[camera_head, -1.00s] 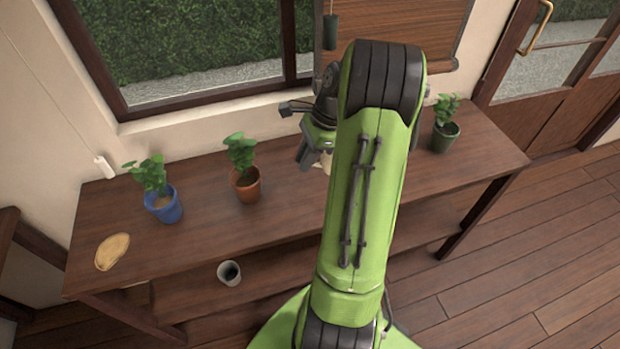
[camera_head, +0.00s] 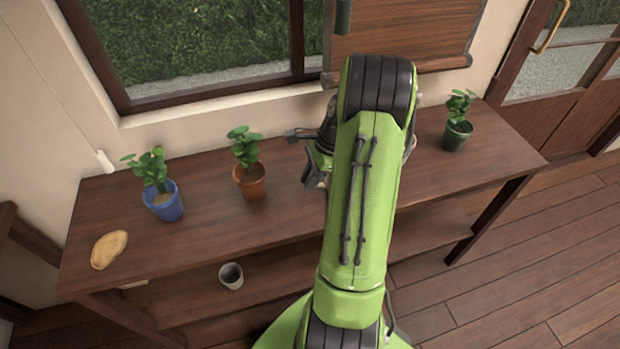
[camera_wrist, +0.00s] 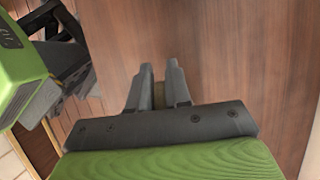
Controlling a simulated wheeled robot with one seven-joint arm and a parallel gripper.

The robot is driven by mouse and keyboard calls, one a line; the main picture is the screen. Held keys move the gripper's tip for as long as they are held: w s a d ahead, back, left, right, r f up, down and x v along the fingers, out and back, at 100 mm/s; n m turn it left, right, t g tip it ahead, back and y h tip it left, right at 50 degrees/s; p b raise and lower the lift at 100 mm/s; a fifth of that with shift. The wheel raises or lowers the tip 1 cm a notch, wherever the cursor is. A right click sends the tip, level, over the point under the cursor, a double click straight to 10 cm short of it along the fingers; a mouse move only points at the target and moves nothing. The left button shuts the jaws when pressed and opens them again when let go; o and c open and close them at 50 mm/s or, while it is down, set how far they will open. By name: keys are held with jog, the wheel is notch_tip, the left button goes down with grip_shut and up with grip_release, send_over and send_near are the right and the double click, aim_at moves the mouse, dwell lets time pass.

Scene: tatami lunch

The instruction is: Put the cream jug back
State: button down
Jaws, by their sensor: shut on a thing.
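My gripper (camera_head: 314,172) is low over the table, right of the terracotta pot, and mostly hidden behind my green arm. In the wrist view its two dark fingers (camera_wrist: 160,76) are close together. They are shut on a small tan piece between them, which I take to be the cream jug (camera_wrist: 159,96). Most of the jug is hidden by the fingers and palm. Whether it touches the table top cannot be told.
The long wooden table (camera_head: 220,235) holds a blue pot (camera_head: 165,205), a terracotta pot (camera_head: 250,185), a dark green pot (camera_head: 457,137) and a tan oval mat (camera_head: 109,250). A grey cup (camera_head: 231,275) is on the lower shelf.

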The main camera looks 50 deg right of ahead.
jog(key=c, duration=1.1)
grip_release()
jog(key=p+v, duration=0.5)
jog(key=v, duration=0.7)
jog(key=shift+s+r, duration=0.15)
jog(key=shift+r, duration=0.05)
jog(key=shift+f, duration=0.1)
